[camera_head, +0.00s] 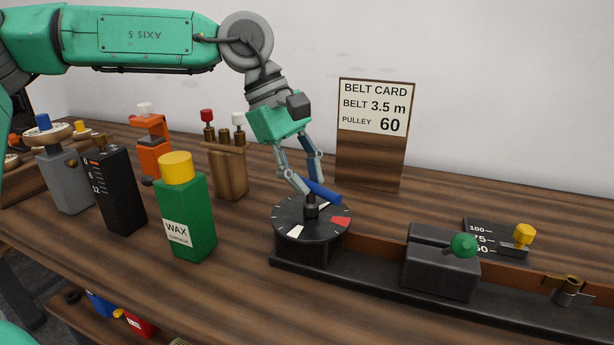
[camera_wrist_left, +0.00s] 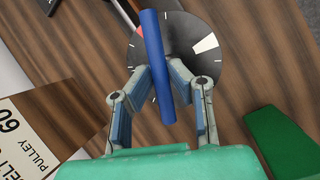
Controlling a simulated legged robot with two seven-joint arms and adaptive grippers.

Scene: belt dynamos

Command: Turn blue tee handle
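The blue tee handle (camera_head: 325,192) is a round bar on a short dark stem, above the middle of a black dial (camera_head: 288,246) with white and red marks. My left gripper (camera_head: 311,186) reaches down to it from above, its fingers on either side of the bar. In the left wrist view, the fingertips (camera_wrist_left: 159,72) close in on both sides of the blue bar (camera_wrist_left: 153,35) and appear to touch it. The dial face (camera_wrist_left: 205,60) shows behind, partly hidden by fingers and bar. My right gripper is not in view.
A belt card (camera_head: 372,125) reading 3.5 m and pulley 60 stands behind the dial. A green wax bottle (camera_head: 190,222) stands to the left. A dark block with a green knob (camera_head: 463,245) sits on the rail to the right. Bare table lies in front.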

